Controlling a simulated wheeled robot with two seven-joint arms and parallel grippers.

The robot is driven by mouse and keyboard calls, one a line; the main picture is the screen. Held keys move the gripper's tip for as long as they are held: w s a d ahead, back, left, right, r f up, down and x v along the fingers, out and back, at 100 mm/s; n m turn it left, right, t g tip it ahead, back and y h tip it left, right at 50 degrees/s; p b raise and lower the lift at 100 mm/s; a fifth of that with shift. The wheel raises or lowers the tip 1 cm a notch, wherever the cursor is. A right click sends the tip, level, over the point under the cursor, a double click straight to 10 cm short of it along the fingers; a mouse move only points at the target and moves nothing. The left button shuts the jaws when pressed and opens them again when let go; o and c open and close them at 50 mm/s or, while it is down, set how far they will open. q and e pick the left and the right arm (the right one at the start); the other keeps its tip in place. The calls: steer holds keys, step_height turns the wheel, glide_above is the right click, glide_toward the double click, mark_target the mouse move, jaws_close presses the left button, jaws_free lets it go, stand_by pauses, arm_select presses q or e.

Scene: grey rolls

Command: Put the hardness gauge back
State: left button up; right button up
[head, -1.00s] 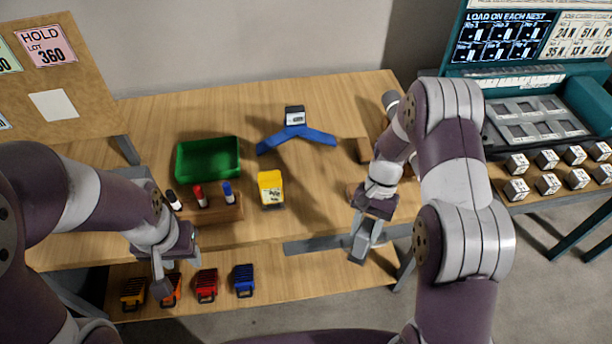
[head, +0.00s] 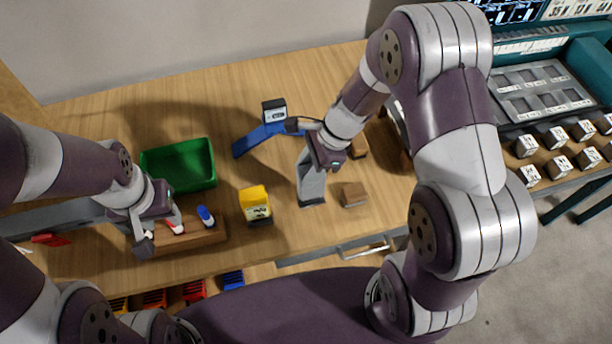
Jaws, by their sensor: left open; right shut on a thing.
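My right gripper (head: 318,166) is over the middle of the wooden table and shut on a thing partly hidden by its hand. A pale grey part (head: 312,190), wider at its lower end, shows below the hand. I take the held thing to be the hardness gauge, though I cannot clearly part it from the fingers. A short dark piece shows left of the hand; I cannot tell what it belongs to. My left gripper (head: 142,238) is open and empty, at the left end of the wooden marker block (head: 205,238).
A blue angled stand with a small display box (head: 273,112) is just behind my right gripper. A yellow labelled device (head: 255,205), a green bin (head: 180,165) and wooden blocks (head: 354,194) stand nearby. A drawer handle (head: 368,251) is at the front edge.

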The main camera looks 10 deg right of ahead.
mark_target(298, 191)
steer(key=shift+w+a+f, duration=0.1)
steer(key=shift+w+f, duration=0.05)
steer(key=shift+f, duration=2.1)
steer(key=shift+f, duration=0.15)
steer(key=o, duration=1)
